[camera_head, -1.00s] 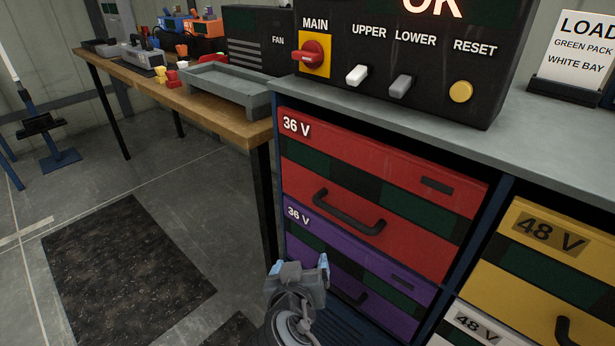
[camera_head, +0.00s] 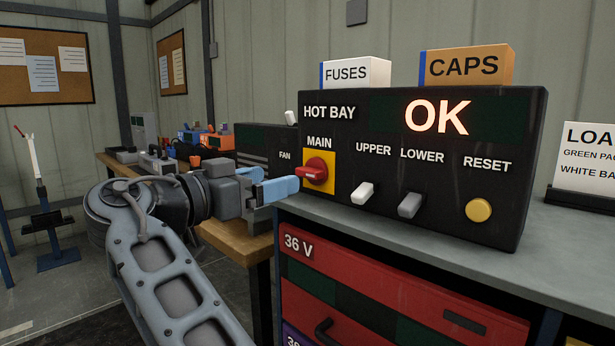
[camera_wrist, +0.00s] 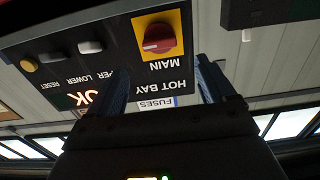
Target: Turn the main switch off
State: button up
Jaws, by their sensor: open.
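The main switch is a red rotary knob (camera_head: 316,170) on a yellow plate (camera_head: 327,188) under the word MAIN, at the left of the black HOT BAY panel (camera_head: 440,205). Its grip bar lies roughly level. In the wrist view the knob (camera_wrist: 160,38) shows upside down, ahead of my fingers and apart from them. My gripper (camera_head: 283,182) is open and empty, just left of the knob in the head view. Its two fingers (camera_wrist: 162,85) frame the space below the knob in the wrist view. Nothing hides the knob.
UPPER (camera_head: 362,193) and LOWER (camera_head: 410,204) toggles and a yellow RESET button (camera_head: 479,210) sit right of the switch. The display (camera_head: 437,118) reads OK. FUSES (camera_head: 357,72) and CAPS (camera_head: 466,66) boxes stand on top. A dark FAN unit (camera_head: 262,148) stands left.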

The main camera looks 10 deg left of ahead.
aim_at(305, 172)
jog(key=x, duration=0.7)
jog(key=shift+w+d, duration=0.2)
jog(key=shift+w, duration=0.1)
jog(key=c, duration=1.1)
